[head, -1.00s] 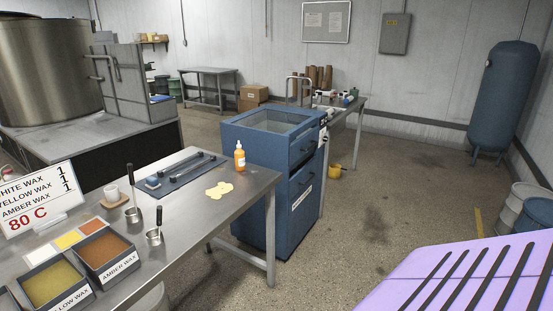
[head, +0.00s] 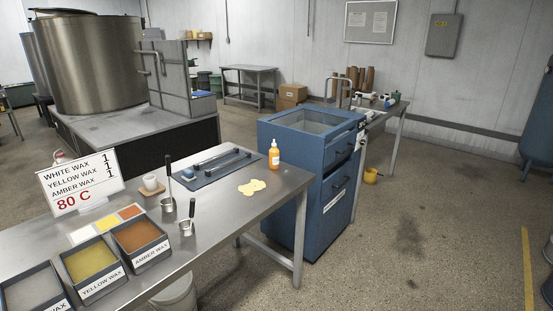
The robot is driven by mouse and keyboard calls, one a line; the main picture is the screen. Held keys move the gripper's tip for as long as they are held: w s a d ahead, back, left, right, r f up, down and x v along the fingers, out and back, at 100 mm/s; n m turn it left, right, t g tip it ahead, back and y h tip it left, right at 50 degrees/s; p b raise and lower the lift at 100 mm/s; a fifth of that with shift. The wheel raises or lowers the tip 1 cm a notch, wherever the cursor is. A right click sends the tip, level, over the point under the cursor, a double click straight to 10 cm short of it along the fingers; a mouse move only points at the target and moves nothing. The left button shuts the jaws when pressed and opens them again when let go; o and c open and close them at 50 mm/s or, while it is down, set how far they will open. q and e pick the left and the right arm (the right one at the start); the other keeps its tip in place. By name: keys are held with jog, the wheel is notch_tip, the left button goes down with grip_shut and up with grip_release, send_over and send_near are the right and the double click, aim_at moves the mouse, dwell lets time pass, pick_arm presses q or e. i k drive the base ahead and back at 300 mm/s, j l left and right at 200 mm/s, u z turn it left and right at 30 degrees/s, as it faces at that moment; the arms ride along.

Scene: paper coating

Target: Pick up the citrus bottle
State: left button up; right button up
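The citrus bottle (head: 274,156) is a small orange bottle with a white nozzle cap. It stands upright near the far right corner of the steel table (head: 222,221). A dark mat with metal bars (head: 213,167) lies to its left. A pale yellow splotch (head: 252,187) lies on the table in front of it. Neither of my grippers shows in the head view.
Wax bins (head: 91,269) and a sign (head: 82,183) fill the table's left part. Ladles (head: 168,204) and a small white cup (head: 150,183) stand mid-table. A blue cabinet (head: 327,215) stands close behind the bottle. The floor (head: 430,230) to the right is open.

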aim_at(274, 151)
jog(key=i+l+u, duration=0.1)
jog(key=i+l, duration=0.35)
jog(key=i+l+u, duration=0.15)
jog(key=i+l, duration=0.25)
jog(key=l, duration=0.15)
jog(key=i+l+u, duration=0.1)
jog(key=i+l, duration=0.25)
jog(key=l, duration=0.25)
